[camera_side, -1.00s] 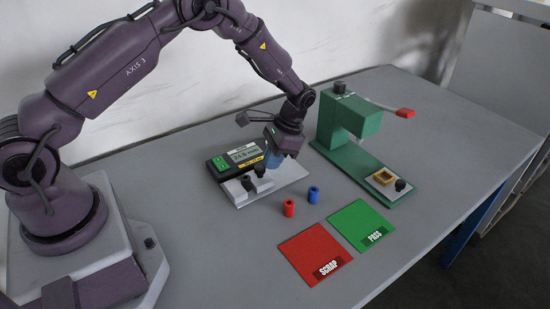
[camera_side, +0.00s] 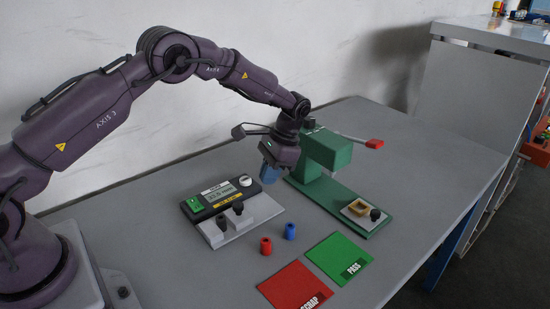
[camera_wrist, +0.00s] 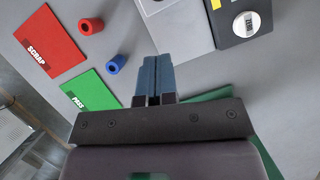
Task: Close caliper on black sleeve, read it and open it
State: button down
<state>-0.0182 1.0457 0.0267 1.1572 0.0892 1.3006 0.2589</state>
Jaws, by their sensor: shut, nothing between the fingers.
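The caliper gauge (camera_side: 224,194) is a black box with a lit display, a green button and a round white button, on a pale base plate (camera_side: 262,207). The display shows digits in mm, too small to read surely. Two small dark upright pieces stand on its front, one at the left (camera_side: 221,222) and one at the right (camera_side: 238,209); I cannot tell which is the black sleeve. My gripper (camera_side: 269,178) is shut and empty, above the table to the right of the gauge. In the wrist view the blue fingers (camera_wrist: 155,75) are together, beside the gauge housing (camera_wrist: 240,15).
A red sleeve (camera_side: 265,246) and a blue sleeve (camera_side: 290,231) stand in front of the gauge. A red SCRAP mat (camera_side: 293,285) and a green PASS mat (camera_side: 338,258) lie nearer. A green press (camera_side: 328,152) with a red-tipped lever stands behind, right.

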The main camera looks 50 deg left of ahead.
aim_at(242, 204)
jog(key=w+r, duration=0.3)
jog(key=r, duration=0.1)
jog(key=x, duration=0.8)
jog(key=shift+f, duration=0.45)
jog(key=s, duration=0.2)
jog(key=shift+s+a+f, duration=0.3)
jog(key=shift+f, duration=0.05)
jog(key=shift+s+a, duration=0.2)
jog(key=shift+s, duration=0.6)
jog(key=shift+s+a, duration=0.1)
jog(key=shift+s, duration=0.8)
